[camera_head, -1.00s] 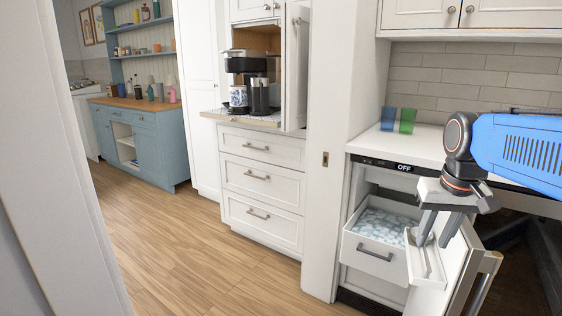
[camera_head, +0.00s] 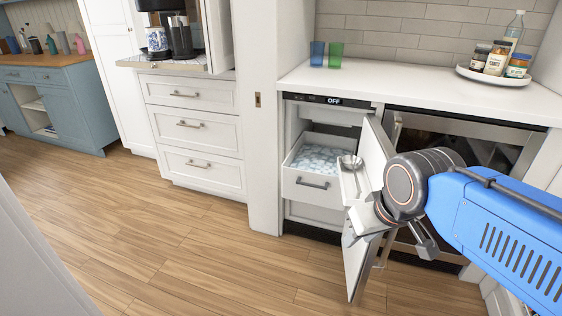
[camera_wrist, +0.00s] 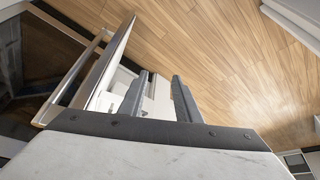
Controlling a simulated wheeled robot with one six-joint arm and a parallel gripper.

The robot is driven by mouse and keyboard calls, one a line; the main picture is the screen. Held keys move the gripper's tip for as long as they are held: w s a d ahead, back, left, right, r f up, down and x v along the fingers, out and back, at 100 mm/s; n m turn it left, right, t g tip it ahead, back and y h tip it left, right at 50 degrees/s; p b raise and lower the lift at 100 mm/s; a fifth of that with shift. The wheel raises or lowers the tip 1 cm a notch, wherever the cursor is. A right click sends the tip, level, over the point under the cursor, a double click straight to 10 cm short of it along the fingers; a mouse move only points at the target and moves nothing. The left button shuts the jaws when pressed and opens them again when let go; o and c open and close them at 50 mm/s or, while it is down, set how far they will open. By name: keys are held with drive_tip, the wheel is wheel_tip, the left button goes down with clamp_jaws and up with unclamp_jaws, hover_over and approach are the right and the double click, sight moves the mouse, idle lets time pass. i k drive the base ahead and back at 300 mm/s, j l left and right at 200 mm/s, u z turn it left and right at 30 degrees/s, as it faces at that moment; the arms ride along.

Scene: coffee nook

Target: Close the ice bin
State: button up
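The ice bin (camera_head: 310,185) is a white drawer full of pale ice cubes with a grey bar handle. It is pulled part way out of the under-counter ice maker (camera_head: 292,118). The ice maker's door (camera_head: 377,150) stands open to the right, with a small shelf and metal scoop (camera_head: 350,162) on its inner side. My gripper (camera_head: 388,240) is at the door, in front and to the right of the bin. Its fingers are apart in the wrist view (camera_wrist: 157,95), with nothing held visible. Whether it touches the door is unclear.
A white counter (camera_head: 400,85) above holds blue and green cups (camera_head: 326,54) and a tray of jars (camera_head: 495,78). A glass-front appliance (camera_head: 465,140) is right of the ice maker. White drawers (camera_head: 195,130) stand left. The wood floor (camera_head: 200,245) in front is clear.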

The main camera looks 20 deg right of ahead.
sight(321, 169)
drive_tip(key=i+l+z, duration=0.2)
drive_tip(key=z, duration=0.25)
drive_tip(key=i+z, duration=0.4)
drive_tip(key=i+l, duration=0.05)
